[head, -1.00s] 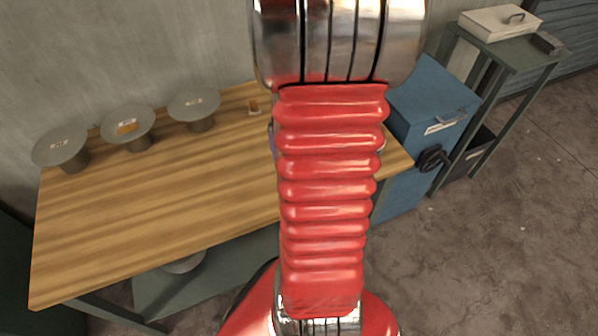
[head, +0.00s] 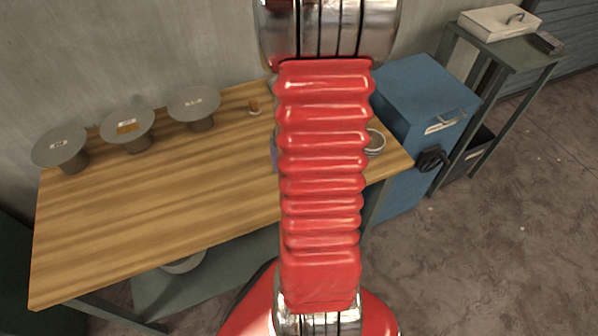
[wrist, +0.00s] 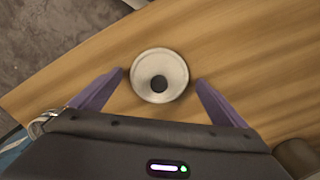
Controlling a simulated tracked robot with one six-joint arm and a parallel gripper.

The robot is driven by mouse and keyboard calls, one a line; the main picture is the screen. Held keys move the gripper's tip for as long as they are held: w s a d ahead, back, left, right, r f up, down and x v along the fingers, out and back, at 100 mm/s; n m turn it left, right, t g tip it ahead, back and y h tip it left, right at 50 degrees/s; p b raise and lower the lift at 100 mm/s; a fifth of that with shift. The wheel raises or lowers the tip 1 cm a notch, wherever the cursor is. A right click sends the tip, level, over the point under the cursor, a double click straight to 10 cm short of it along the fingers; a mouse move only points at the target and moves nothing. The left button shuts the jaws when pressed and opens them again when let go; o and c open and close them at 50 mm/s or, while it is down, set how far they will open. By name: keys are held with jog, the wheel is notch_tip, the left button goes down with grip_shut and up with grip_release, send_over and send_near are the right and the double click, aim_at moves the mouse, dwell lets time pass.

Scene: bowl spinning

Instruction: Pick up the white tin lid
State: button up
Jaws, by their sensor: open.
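The white tin lid (wrist: 176,62) is round and pale, with a dark round centre, and lies on the wooden table in the wrist view. My gripper (wrist: 160,79) is open, its two purple fingers apart with the lid showing between their tips. No contact with the lid is visible, and I cannot tell the height of the fingers above it. In the head view, a pale round thing that looks like the lid (head: 375,142) shows at the table's right end, partly hidden by my red arm. My gripper is mostly hidden there.
The wooden table (head: 150,220) has a wide clear area at left. Three grey round-topped stands (head: 194,105) line its back edge near the wall. A blue cabinet (head: 425,100) stands close to the table's right end.

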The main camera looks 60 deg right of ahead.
jog(key=shift+c, duration=0.3)
jog(key=c, duration=1.1)
